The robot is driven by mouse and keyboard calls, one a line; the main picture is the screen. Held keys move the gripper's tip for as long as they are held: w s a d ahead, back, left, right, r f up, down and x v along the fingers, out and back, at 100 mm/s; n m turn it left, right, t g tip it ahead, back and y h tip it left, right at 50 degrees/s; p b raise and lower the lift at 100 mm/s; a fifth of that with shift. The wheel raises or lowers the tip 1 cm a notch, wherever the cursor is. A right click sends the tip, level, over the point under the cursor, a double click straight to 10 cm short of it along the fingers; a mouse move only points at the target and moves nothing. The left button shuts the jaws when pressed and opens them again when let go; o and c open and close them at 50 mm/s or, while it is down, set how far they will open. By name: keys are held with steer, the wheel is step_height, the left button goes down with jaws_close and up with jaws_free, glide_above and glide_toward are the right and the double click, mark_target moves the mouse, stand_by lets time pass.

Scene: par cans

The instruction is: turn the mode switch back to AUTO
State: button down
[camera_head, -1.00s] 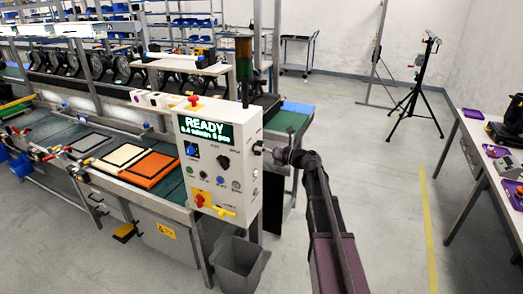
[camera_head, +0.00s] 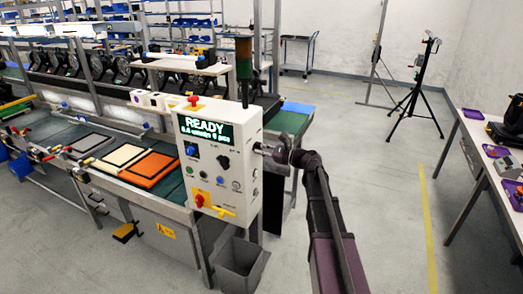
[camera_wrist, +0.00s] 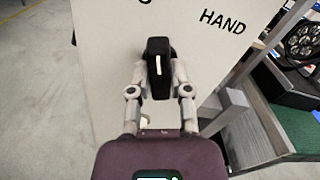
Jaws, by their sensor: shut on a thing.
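The mode switch (camera_wrist: 157,66) is a black knob with a white pointer line, on a pale panel in the wrist view. The line stands nearly upright in that picture. The word HAND is printed up and to the right; another label is cut off at the top edge, so I cannot read it. My gripper (camera_wrist: 160,84) is shut on the knob, one finger on each side. In the head view my gripper (camera_head: 261,148) reaches the right side of the white control box (camera_head: 236,128), where the knob itself is too small to make out.
The box front has a READY display (camera_head: 207,128), a black knob (camera_head: 223,162), several buttons and a red-and-yellow switch (camera_head: 199,200). A grey bin (camera_head: 240,262) stands below. A conveyor bench (camera_head: 180,205) runs left. Floor to the right is clear up to a side table (camera_head: 462,150).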

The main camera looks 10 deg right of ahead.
steer(key=n, duration=0.4)
stand_by(0.4)
steer(key=c, duration=0.6)
jaws_free()
steer(key=shift+o, duration=0.2)
steer(key=v, duration=1.2)
steer(key=shift+a, duration=0.15)
